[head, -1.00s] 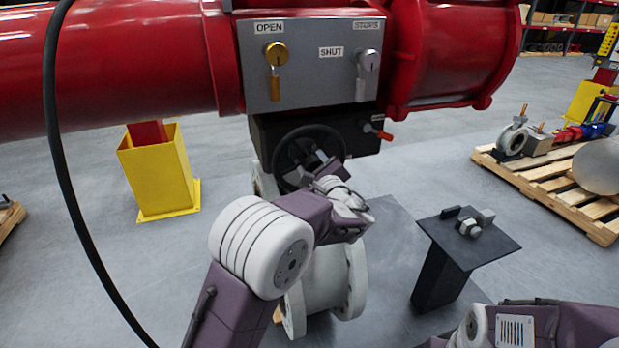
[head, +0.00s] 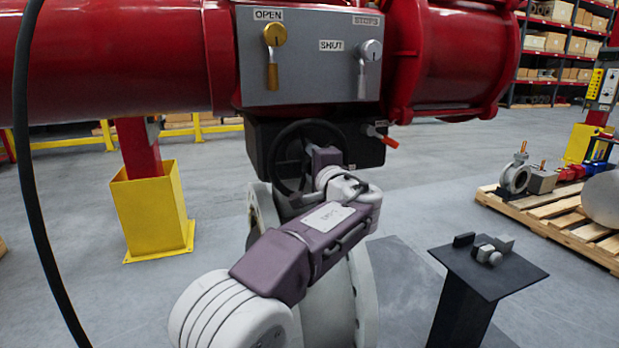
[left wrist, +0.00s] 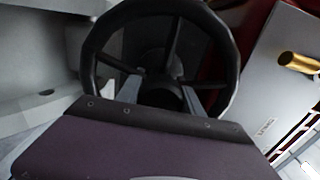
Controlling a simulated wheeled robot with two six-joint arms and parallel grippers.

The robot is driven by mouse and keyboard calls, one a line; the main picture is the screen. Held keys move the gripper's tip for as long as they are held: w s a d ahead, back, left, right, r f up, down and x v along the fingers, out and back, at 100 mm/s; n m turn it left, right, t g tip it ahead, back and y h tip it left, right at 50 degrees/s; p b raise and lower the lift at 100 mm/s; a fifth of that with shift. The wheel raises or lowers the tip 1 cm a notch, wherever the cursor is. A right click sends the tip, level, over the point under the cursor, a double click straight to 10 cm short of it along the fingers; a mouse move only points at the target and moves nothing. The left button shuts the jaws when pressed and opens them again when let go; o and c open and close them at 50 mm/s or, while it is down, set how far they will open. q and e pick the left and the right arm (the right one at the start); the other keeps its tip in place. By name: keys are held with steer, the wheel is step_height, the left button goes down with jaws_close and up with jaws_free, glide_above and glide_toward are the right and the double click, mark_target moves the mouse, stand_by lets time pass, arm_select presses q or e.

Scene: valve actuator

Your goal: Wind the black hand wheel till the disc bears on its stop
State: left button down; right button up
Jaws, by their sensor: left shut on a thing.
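The black hand wheel (head: 277,157) stands on the front of a dark gearbox (head: 355,135) under the red actuator. My left gripper (head: 312,172) is at the wheel, and my own wrist hides part of it. In the left wrist view the wheel's rim (left wrist: 232,50) and spokes fill the upper middle. The two grey fingers of my left gripper (left wrist: 160,95) reach in at the hub area, shut on the wheel. Exactly which part they hold is hard to tell. The pale flanged valve body (head: 366,285) is below. I cannot make out the disc. My right gripper is out of view.
A grey panel (head: 320,75) above carries a gold OPEN lever (head: 273,45) and a silver lever (head: 368,60). A black stand (head: 480,275) with small parts is at right. A black cable hangs left.

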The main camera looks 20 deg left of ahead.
arm_select(q)
steer(key=shift+f+n+b, duration=0.15)
steer(key=shift+n+b, duration=1.5)
steer(key=shift+n, duration=0.25)
steer(key=c, duration=0.8)
jaws_free()
steer(key=shift+o, duration=0.2)
steer(key=shift+s, duration=0.1)
steer(key=v, duration=0.9)
